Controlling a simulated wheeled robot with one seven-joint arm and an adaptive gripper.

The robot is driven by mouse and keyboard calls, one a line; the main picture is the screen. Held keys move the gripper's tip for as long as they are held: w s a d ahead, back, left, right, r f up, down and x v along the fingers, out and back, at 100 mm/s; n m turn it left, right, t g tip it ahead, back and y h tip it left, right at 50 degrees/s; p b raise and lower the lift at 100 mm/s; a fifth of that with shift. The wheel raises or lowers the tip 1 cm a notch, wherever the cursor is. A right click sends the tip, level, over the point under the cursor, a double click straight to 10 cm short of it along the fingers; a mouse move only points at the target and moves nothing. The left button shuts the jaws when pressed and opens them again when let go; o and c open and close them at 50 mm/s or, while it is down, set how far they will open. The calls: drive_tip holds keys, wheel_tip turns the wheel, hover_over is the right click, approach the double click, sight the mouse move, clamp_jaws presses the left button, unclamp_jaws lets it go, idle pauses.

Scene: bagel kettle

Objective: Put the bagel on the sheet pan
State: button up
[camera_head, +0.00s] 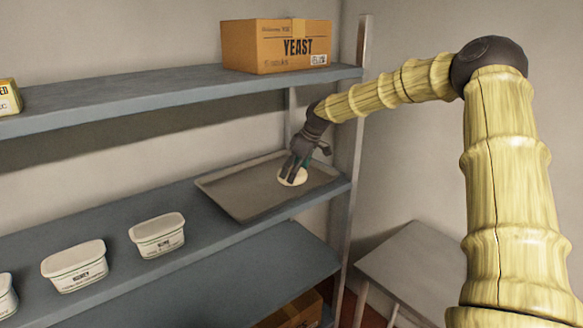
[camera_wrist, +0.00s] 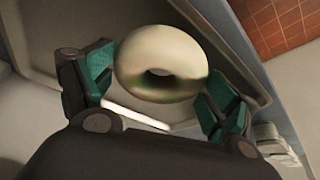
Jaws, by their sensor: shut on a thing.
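The bagel (camera_wrist: 165,62) is a pale, smooth ring with a dark hole, seen large in the wrist view. My gripper (camera_wrist: 155,88) has a green-padded finger on either side of it and is shut on it. In the head view my gripper (camera_head: 293,172) reaches down over the sheet pan, with the bagel (camera_head: 292,176) at its fingertips. The sheet pan (camera_head: 240,204) is a grey, rimmed tray on the middle shelf. The bagel is over the pan's right part; I cannot tell whether it touches the pan.
White lidded tubs (camera_head: 157,234) stand on the same shelf to the left of the pan. A yeast box (camera_head: 277,46) sits on the upper shelf (camera_head: 180,88), above the pan. A shelf post (camera_head: 354,150) rises close to the pan's right side. A grey table (camera_head: 420,265) stands at lower right.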

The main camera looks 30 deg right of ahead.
drive_tip(key=shift+w+d+f+p, duration=0.15)
drive_tip(key=shift+w+d+p, duration=0.55)
drive_tip(key=shift+w, duration=0.7)
drive_tip(key=shift+w+d+f+p, duration=0.1)
drive_tip(key=shift+w+d+p, duration=0.35)
drive_tip(key=shift+w+d, duration=0.75)
drive_tip(key=shift+w+d+f+p, duration=0.15)
drive_tip(key=shift+w+d+p, duration=0.5)
drive_tip(key=shift+w, duration=0.9)
drive_tip(key=shift+d, duration=0.1)
drive_tip(key=f+p, duration=0.2)
drive_tip(key=f, duration=0.1)
drive_tip(key=shift+w, duration=0.2)
drive_tip(key=shift+f, duration=0.25)
drive_tip(key=shift+f, duration=0.1)
drive_tip(key=o, duration=0.9)
drive_tip(key=shift+c, duration=0.2)
drive_tip(key=shift+s+d+r, duration=0.1)
drive_tip(key=shift+r, duration=0.15)
